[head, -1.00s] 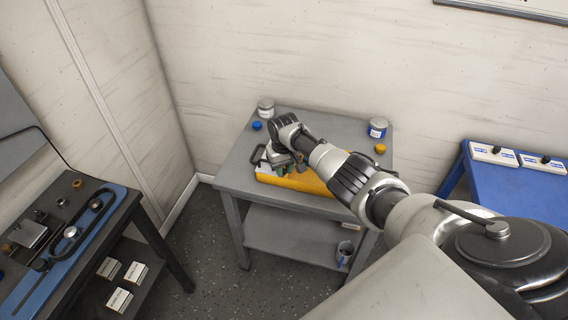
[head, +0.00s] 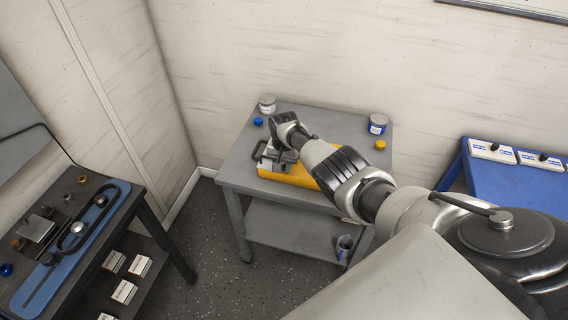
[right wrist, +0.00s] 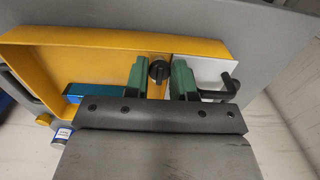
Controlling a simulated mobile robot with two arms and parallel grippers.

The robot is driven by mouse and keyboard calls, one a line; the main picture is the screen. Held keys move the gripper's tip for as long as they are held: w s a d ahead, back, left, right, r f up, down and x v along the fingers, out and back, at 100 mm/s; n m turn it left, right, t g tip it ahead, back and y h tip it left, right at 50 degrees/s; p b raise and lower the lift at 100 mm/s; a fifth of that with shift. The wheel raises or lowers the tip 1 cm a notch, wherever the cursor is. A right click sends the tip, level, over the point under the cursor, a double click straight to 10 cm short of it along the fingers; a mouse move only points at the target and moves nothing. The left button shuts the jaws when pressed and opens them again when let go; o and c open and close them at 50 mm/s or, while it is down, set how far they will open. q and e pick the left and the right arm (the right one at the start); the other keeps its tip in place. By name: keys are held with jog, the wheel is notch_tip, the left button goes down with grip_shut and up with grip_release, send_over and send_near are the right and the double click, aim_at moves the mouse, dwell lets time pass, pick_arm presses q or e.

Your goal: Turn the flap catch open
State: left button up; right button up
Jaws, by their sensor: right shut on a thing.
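A yellow case (head: 297,176) lies on the grey table; its raised yellow rim also shows in the right wrist view (right wrist: 60,50). The flap catch (right wrist: 159,71), a small black knob, sits beside the seam between the yellow part and a white plate (right wrist: 205,73). My right gripper (right wrist: 159,80) has its two green fingers on either side of the catch and is shut on it. In the head view my right gripper (head: 281,155) is over the left part of the case, and my wrist hides the catch. My left gripper is not in view.
A black bent handle (right wrist: 222,90) stands on the white plate near the right finger. A blue block (right wrist: 95,91) lies inside the yellow rim. Jars (head: 377,124) and small caps stand on the grey table (head: 330,125). A blue table (head: 530,190) stands at right.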

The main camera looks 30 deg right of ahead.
dwell(0.5)
jog(key=o, duration=0.9)
